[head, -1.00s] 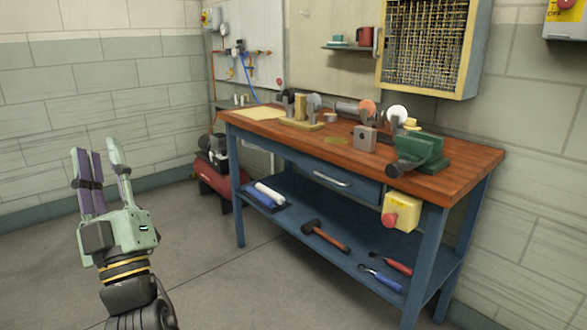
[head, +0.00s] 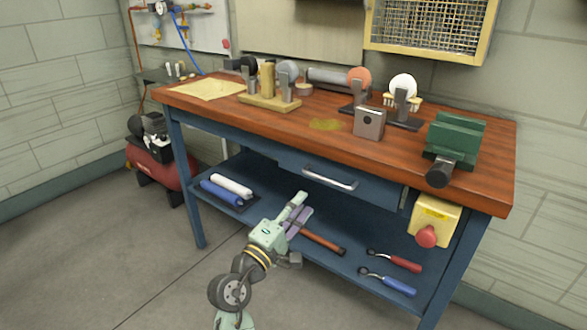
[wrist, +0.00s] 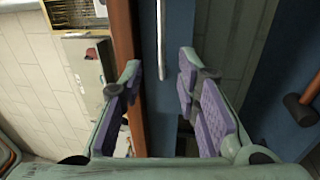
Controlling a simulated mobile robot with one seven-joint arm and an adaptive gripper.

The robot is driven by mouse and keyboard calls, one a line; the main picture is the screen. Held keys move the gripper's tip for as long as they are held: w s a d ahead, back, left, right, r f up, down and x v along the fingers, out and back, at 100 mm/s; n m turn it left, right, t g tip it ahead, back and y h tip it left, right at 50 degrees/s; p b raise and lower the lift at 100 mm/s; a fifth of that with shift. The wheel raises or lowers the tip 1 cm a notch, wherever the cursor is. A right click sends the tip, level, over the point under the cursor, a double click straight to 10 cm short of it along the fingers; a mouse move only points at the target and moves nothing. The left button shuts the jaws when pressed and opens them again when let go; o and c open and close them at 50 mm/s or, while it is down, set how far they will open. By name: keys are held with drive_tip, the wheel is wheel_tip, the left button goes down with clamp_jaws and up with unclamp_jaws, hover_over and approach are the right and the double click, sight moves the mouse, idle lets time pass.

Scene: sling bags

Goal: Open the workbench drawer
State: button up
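The workbench drawer (head: 309,178) is a blue front under the wooden top, and it looks shut. Its silver bar handle (head: 330,177) runs across the front. In the wrist view the handle (wrist: 161,38) appears upright, ahead of and between my fingers. My gripper (head: 300,207) is in front of the bench, below and to the left of the handle in the head view, apart from it. In the wrist view my gripper (wrist: 160,82) has its purple-padded fingers spread, with nothing between the pads.
A yellow box with a red button (head: 433,220) hangs right of the drawer. The green vise (head: 456,143) stands at the top's right end. The lower shelf holds a hammer (head: 324,243), partly behind my gripper, and blue and red tools. Floor in front is clear.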

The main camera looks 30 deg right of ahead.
sight(326, 180)
drive_tip(key=x, duration=0.3)
drive_tip(key=p+x, duration=0.1)
drive_tip(key=x, duration=0.3)
drive_tip(key=p+x, duration=0.1)
drive_tip(key=x, duration=0.3)
drive_tip(key=shift+s+d, duration=0.2)
drive_tip(key=shift+s, duration=0.15)
drive_tip(key=shift+c, duration=0.2)
clamp_jaws()
